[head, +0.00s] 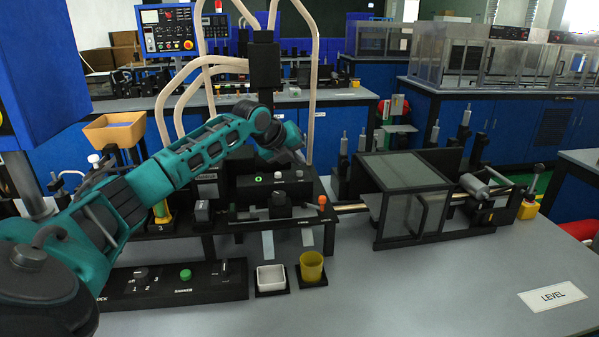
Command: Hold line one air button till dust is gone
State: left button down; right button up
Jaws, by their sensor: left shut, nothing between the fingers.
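My left arm reaches in from the left, and its left gripper (297,156) is shut and empty, above the black machine block (285,187) in the middle of the bench. Small knobs or buttons, one of them pale (278,175), sit on this block just below the gripper; I cannot tell whether the gripper touches any. I cannot tell which control is the line one air button. A green button (185,275) sits on the low black control panel (217,286) at the front left. No dust can be made out at this size. My right gripper is out of view.
A white cup (271,278) and a yellow cup (312,267) stand at the bench front. A clear-sided box (404,213) stands right of the block. Pale hoses (312,95) rise behind the gripper. The front right bench, near the LEVEL label (553,296), is clear.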

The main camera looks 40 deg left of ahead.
pick_arm(q)
jog(key=shift+f, duration=0.15)
jog(key=shift+f, duration=0.3)
jog(key=shift+f, duration=0.5)
dwell(1.2)
jog(key=shift+r, duration=0.1)
dwell(1.3)
jog(key=shift+r+p, duration=0.45)
jog(key=shift+r, duration=0.35)
jog(key=shift+r, duration=2.55)
